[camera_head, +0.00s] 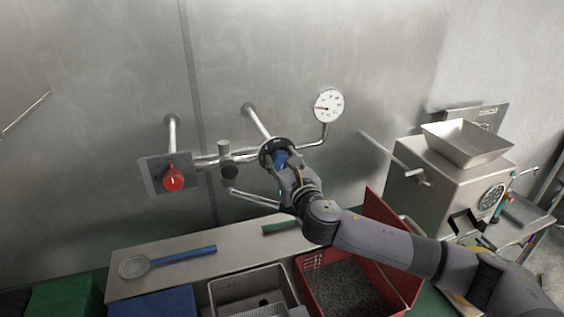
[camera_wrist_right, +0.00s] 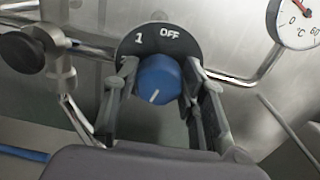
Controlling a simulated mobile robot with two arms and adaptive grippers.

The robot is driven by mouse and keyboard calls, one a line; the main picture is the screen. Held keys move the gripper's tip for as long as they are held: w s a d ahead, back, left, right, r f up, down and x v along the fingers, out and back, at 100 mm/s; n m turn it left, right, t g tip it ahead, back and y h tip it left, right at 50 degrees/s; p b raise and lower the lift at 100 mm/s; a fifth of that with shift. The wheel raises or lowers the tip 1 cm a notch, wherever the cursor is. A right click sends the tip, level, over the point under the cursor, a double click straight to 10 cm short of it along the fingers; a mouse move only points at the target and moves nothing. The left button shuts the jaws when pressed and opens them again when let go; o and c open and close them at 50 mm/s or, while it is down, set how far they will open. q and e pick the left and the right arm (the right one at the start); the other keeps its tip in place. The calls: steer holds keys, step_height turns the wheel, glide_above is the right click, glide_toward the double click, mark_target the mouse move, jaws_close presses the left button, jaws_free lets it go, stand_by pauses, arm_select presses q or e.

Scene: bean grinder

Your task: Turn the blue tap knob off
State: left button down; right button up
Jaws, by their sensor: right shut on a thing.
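The blue tap knob (camera_head: 280,159) sits on a round dark dial plate on the wall pipe. In the right wrist view the blue knob (camera_wrist_right: 158,80) has a white pointer line aimed toward the lower left, and the dial (camera_wrist_right: 160,40) reads "1" and "OFF" along its top. My right gripper (camera_wrist_right: 160,92) has one finger on each side of the knob and is shut on it. In the head view my right gripper (camera_head: 288,172) partly covers the knob. My left gripper is not in view.
A red knob (camera_head: 173,179) on a square plate is at the left of the pipe, and a round gauge (camera_head: 328,106) is at the upper right. Below are a steel shelf (camera_head: 190,267), a sink (camera_head: 252,287) and a red crate (camera_head: 372,277). A steel grinder (camera_head: 440,180) stands right.

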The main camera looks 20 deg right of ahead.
steer(key=m, duration=0.4)
steer(key=shift+f+b, duration=0.1)
steer(key=shift+b, duration=0.3)
steer(key=m, duration=0.4)
steer(key=shift+d+m+b, duration=0.1)
steer(key=shift+m+b, duration=0.3)
steer(key=m, duration=0.4)
steer(key=shift+f+b, duration=0.1)
steer(key=shift+b, duration=0.25)
steer(key=m, duration=0.5)
steer(key=shift+d+f, duration=0.1)
steer(key=m, duration=0.3)
steer(key=shift+m+b, duration=0.3)
steer(key=shift+b, duration=0.1)
steer(key=m, duration=0.4)
steer(key=shift+f+m, duration=0.15)
steer(key=shift+m, duration=0.15)
steer(key=m, duration=0.3)
steer(key=shift+m, duration=0.3)
steer(key=shift+a+f+m+p, duration=0.1)
steer(key=shift+m+p, duration=0.1)
steer(key=shift+m, duration=0.7)
steer(key=shift+a+f+m+p, duration=0.1)
steer(key=shift+m+p, duration=0.1)
steer(key=shift+m, duration=0.7)
